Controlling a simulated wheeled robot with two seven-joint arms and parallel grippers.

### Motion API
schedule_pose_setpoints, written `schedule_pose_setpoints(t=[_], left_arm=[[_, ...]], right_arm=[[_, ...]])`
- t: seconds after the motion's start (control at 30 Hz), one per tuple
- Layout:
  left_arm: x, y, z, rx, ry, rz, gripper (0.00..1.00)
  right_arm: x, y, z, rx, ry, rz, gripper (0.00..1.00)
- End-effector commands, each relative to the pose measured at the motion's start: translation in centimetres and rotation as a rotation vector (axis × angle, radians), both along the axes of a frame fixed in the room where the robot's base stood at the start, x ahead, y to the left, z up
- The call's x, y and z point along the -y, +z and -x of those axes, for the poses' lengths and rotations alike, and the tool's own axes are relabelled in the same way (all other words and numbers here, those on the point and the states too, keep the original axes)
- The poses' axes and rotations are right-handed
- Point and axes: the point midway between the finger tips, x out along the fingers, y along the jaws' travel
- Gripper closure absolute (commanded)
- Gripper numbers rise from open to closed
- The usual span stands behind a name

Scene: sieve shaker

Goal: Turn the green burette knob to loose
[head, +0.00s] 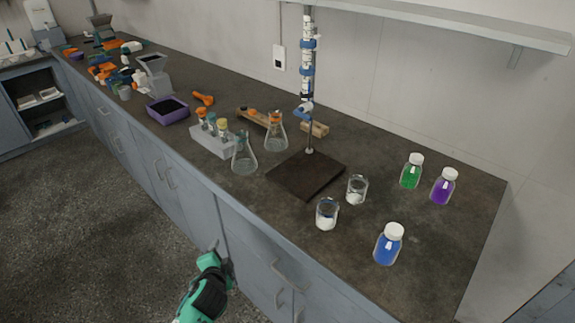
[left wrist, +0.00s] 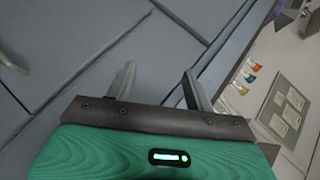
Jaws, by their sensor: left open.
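A burette (head: 308,75) with blue clamps stands upright on a rod over a dark square base (head: 306,174) on the counter. Its knob cannot be made out clearly; blue fittings (head: 304,110) show near its lower end, and I see no green on it. My left gripper (head: 214,247) is low in front of the cabinet doors, below the counter edge and well away from the burette. In the left wrist view its two fingers (left wrist: 158,82) are apart with nothing between them. My right gripper is in neither view.
On the counter (head: 440,190) two flasks (head: 244,155), a tube rack (head: 212,142) and two beakers (head: 327,214) stand near the burette base. Green (head: 411,172), purple (head: 444,187) and blue (head: 388,245) bottles stand at the right. A shelf (head: 470,28) overhangs the back.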

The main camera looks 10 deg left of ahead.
Motion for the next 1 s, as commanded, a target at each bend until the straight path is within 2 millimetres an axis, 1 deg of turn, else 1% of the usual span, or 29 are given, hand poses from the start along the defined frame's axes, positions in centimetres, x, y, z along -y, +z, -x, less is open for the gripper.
schedule_pose_setpoints(t=[0.03,0.07,0.1,0.17,0.2,0.27,0.3,0.37,0.4,0.47,0.5,0.57,0.6,0.67,0.7,0.77,0.8,0.83,0.9,1.0], left_arm=[[0.3,4.9,-3.3,0.129,-0.067,-0.135,0.47],[0.7,7.8,-4.8,0.202,-0.106,-0.224,0.47],[1.3,11.6,-6.5,0.296,-0.151,-0.344,0.47],[2.5,17.2,-8.4,0.434,-0.211,-0.531,0.47],[3.4,20.8,-9.3,0.522,-0.243,-0.66,0.47],[4.9,26.0,-10.1,0.649,-0.279,-0.861,0.47],[6.1,29.3,-10.3,0.729,-0.294,-0.999,0.47],[7.8,33.7,-10.3,0.839,-0.309,-1.213,0.47],[9.0,36.4,-10.2,0.906,-0.311,-1.357,0.47],[10.8,39.7,-10.0,0.99,-0.308,-1.579,0.47],[12.0,41.5,-9.9,1.036,-0.304,-1.73,0.47],[13.5,43.7,-10.0,1.089,-0.296,-1.961,0.47],[14.4,44.8,-10.3,1.11,-0.292,-2.116,0.47],[15.4,46.1,-11.1,1.12,-0.288,-2.353,0.47],[15.8,46.6,-11.9,1.113,-0.29,-2.51,0.47],[16.0,47.3,-13.2,1.078,-0.299,-2.737,0.47],[15.9,47.6,-14.2,1.045,-0.308,-2.879,0.47],[15.7,47.9,-14.9,-1.0,0.314,2.941,0.47],[14.9,48.4,-16.6,-0.818,0.303,2.818,0.47],[13.5,49.1,-18.3,-0.627,0.301,2.681,0.47]], right_arm=[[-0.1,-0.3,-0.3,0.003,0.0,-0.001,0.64],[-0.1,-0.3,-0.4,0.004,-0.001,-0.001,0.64],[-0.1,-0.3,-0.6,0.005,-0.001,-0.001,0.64],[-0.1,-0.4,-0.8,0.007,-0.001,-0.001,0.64],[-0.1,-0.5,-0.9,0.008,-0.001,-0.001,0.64],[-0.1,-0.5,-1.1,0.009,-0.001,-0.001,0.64],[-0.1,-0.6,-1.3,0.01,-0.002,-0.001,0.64],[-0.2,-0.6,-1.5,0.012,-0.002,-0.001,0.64],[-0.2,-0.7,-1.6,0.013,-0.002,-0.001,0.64],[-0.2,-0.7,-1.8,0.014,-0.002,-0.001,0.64],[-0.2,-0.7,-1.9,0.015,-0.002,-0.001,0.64],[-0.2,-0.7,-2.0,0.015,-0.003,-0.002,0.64],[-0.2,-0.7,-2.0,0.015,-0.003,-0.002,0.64],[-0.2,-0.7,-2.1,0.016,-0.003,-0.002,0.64],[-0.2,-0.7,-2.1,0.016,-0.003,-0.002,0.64],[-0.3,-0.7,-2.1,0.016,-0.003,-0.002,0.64],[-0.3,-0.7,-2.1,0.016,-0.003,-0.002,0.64],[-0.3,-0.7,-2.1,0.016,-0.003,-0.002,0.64],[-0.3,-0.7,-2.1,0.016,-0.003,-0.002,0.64],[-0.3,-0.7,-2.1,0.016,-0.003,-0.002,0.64]])
